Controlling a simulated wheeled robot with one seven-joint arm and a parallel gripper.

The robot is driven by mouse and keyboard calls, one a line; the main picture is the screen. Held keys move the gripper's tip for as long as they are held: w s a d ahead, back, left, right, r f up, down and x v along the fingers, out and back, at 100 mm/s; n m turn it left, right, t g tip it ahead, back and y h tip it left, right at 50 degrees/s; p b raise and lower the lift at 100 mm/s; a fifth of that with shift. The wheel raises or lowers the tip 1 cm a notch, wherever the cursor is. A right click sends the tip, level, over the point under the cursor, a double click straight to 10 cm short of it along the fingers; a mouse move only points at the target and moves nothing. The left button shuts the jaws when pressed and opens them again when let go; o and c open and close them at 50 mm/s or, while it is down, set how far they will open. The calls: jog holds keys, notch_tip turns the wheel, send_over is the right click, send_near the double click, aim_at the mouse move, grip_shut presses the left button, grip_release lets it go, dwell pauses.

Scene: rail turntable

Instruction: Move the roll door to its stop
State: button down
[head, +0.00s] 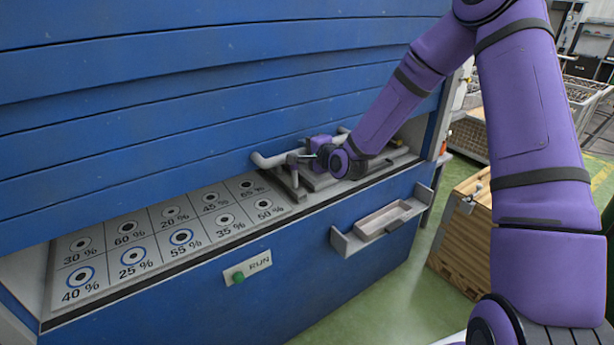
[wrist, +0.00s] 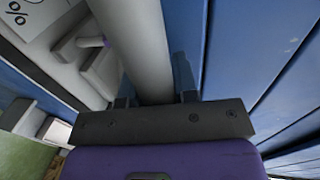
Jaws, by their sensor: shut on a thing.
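The roll door (head: 150,110) is a blue slatted shutter across the front of a blue cabinet. It is part way down, with a gap between its lower edge and the worktop. A pale grey bar handle (head: 268,160) runs along its lower right part. My gripper (head: 299,157) is shut on this handle, reaching in from the right. In the wrist view, the handle (wrist: 140,40) passes between the dark fingers of my gripper (wrist: 156,98), with the blue door (wrist: 265,60) to the right. My gripper partly hides the handle's middle.
Under the door lies a worktop panel with percent-marked dials (head: 125,258) and grey fixtures at its right. A green RUN button (head: 238,277) and a small grey tray (head: 383,222) are on the cabinet front. A wooden crate (head: 462,240) stands at the right.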

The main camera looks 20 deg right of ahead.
aim_at(299, 79)
notch_tip(299, 79, up, 20)
jog(key=shift+f, duration=0.1)
jog(key=c, duration=0.9)
grip_release()
jog(key=shift+s, duration=0.1)
jog(key=v, duration=1)
jog(key=shift+s+d, duration=0.15)
jog(key=shift+s, duration=0.15)
